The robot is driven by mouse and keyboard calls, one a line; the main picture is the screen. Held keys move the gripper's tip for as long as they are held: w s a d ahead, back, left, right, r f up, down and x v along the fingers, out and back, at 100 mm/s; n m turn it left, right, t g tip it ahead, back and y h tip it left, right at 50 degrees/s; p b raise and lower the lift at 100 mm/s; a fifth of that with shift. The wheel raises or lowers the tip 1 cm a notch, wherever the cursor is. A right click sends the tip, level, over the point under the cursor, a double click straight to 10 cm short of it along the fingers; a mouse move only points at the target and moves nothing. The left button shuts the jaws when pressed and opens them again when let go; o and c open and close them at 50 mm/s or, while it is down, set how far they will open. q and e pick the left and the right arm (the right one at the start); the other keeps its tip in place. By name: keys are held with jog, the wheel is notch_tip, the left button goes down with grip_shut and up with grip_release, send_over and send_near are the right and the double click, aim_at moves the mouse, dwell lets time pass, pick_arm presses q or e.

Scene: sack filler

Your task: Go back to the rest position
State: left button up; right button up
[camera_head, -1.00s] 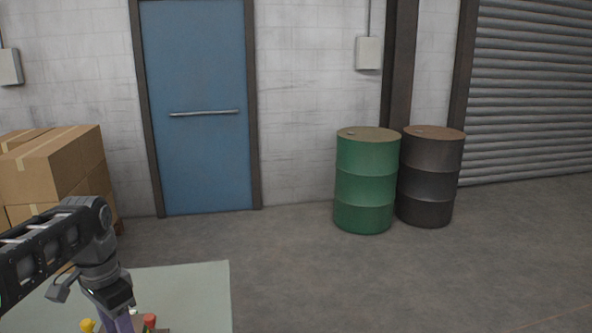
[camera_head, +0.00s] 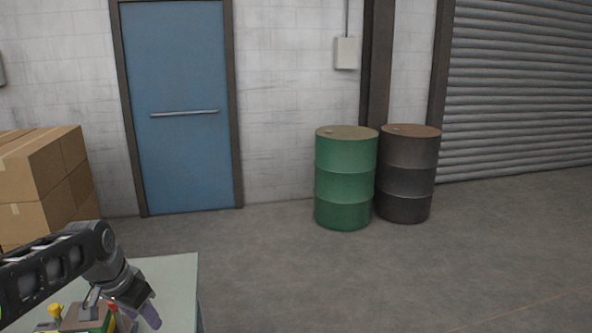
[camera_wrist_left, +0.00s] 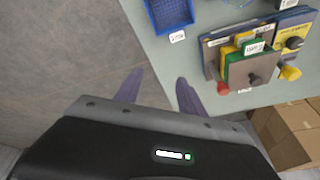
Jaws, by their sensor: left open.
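My left gripper (camera_head: 148,312) is at the lower left of the head view, over the right part of a pale table (camera_head: 178,275). In the left wrist view its two purple fingers (camera_wrist_left: 158,92) stand apart with nothing between them, over the table's edge and the grey floor. A stack of coloured plates with knobs (camera_wrist_left: 250,62) lies on the table, apart from the fingers; part of it shows in the head view, partly behind my arm. My right gripper is in neither view.
A blue bin (camera_wrist_left: 170,12) sits on the table. Cardboard boxes (camera_head: 45,185) are stacked at the left. A green drum (camera_head: 345,178) and a dark drum (camera_head: 408,175) stand by the wall, right of a blue door (camera_head: 180,110). The floor (camera_head: 330,280) between is clear.

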pick_arm(q)
jog(key=w+d+f+n+t+h, duration=0.1)
jog(key=d+f+n, duration=0.1)
jog(key=d+f, duration=0.7)
jog(key=w+d+f+n+h, duration=0.1)
jog(key=d+f, duration=0.5)
jog(key=f, duration=0.7)
jog(key=s+d+f+g, duration=0.1)
jog(key=s+d+f, duration=0.3)
jog(key=s, duration=0.5)
jog(key=s+d+f+n+g+h, duration=0.1)
jog(key=s+d+f+g, duration=0.1)
jog(key=s+d+f, duration=0.3)
jog(key=s+d+f+g, duration=0.1)
jog(key=s+d+f, duration=0.3)
jog(key=s+f, duration=0.5)
jog(key=s, duration=0.5)
jog(key=shift+d+f+n+h, duration=0.25)
jog(key=shift+d+n+h, duration=0.1)
jog(key=shift+n+h, duration=0.05)
jog(key=shift+s, duration=0.1)
